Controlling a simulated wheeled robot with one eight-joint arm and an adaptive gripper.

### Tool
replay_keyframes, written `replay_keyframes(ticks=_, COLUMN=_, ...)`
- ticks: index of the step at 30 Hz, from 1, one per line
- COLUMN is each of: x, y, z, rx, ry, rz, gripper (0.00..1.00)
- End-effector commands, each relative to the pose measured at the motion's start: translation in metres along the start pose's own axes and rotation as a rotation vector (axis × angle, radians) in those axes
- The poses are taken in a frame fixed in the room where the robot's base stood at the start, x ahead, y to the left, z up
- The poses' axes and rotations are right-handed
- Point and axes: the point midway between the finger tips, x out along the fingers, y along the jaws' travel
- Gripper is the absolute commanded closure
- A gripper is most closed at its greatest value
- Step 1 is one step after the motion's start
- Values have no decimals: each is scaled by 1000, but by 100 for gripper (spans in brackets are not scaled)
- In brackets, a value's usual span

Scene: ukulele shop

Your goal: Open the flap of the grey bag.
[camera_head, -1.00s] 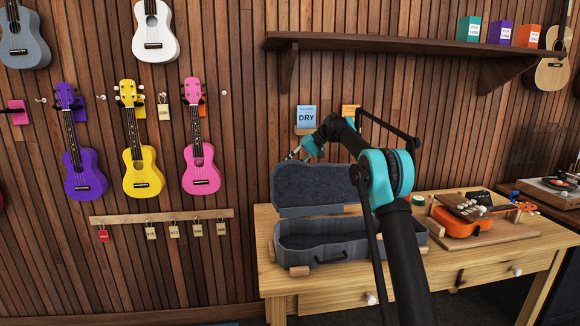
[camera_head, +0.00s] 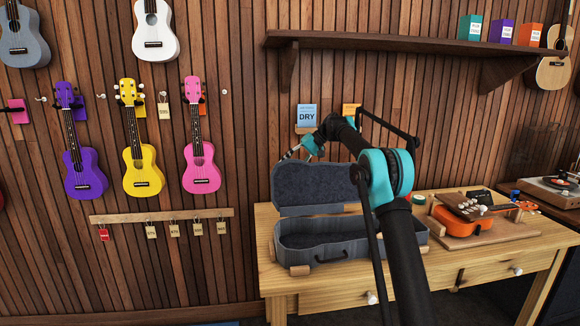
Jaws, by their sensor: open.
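The grey bag is a hard-looking grey ukulele case (camera_head: 352,250) on the wooden bench. Its flap, a dark-lined lid (camera_head: 318,186), stands raised at the back, and the hollow of the case is visible and looks empty. A handle is on the front wall. My gripper (camera_head: 288,153) is small in the picture, just above the upper left edge of the raised lid, with nothing seen in it. It is open. Whether it touches the lid I cannot tell. My arm hides the right part of the lid and case.
The wooden bench (camera_head: 450,265) also bears an orange ukulele (camera_head: 462,222) in a wooden cradle, right of the case. A shelf (camera_head: 400,44) with boxes juts out above. A blue DRY card (camera_head: 307,116) is on the wall behind my arm. Ukuleles hang at left.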

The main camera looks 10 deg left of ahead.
Motion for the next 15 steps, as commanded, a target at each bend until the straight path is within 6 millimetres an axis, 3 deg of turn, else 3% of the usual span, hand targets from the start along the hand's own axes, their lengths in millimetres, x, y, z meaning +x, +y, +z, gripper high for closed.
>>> replay_keyframes(ticks=5, x=-13, y=1, z=0, rx=1, ry=1, rz=0, gripper=53)
replay_keyframes(ticks=15, x=-80, y=1, z=-1, rx=2, ry=1, rz=0, gripper=53)
